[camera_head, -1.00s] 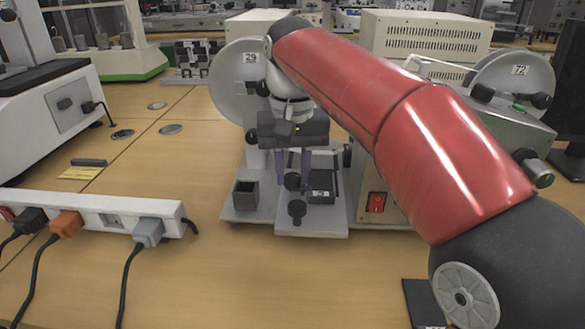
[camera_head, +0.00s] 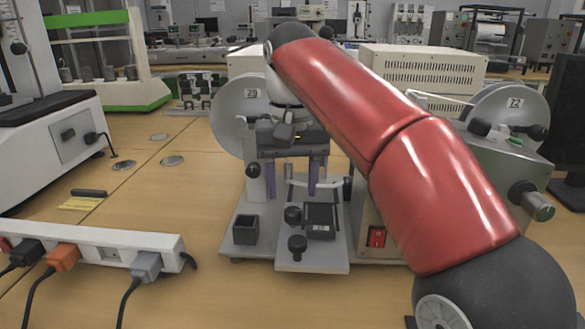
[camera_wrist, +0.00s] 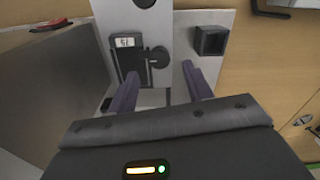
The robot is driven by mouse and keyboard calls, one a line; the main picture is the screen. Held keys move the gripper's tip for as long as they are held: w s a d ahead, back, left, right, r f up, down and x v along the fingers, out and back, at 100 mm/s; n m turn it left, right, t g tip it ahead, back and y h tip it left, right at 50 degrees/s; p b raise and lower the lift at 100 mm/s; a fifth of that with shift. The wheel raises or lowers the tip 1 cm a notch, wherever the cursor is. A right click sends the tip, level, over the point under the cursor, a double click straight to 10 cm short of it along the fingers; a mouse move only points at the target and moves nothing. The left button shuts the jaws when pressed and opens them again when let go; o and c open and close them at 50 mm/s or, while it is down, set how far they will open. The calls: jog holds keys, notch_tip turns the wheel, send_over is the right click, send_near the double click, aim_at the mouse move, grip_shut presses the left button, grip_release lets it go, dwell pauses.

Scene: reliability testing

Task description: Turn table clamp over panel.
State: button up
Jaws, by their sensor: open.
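The table clamp appears to be the black hardware on the grey base plate (camera_head: 245,217) of the machine. It includes a black knob (camera_head: 293,215) beside a flat dark panel (camera_head: 320,217) and a second knob (camera_head: 297,245) in front. In the wrist view the panel (camera_wrist: 130,58), with a small white label, and the knob (camera_wrist: 159,56) next to it show beyond the fingers. My gripper (camera_head: 292,190) points down above and behind the knob and panel, its two purple fingers spread and empty. Its fingers also show in the wrist view (camera_wrist: 160,72). My arm hides part of the machine.
A small black open box (camera_head: 245,230) stands left of the clamp. Round discs marked 29 (camera_head: 232,105) and 72 (camera_head: 505,108) flank the beige box (camera_head: 425,75). A power strip (camera_head: 95,245) lies front left. The table between is clear.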

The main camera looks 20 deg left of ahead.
aim_at(292, 210)
jog(key=shift+r, duration=1.7)
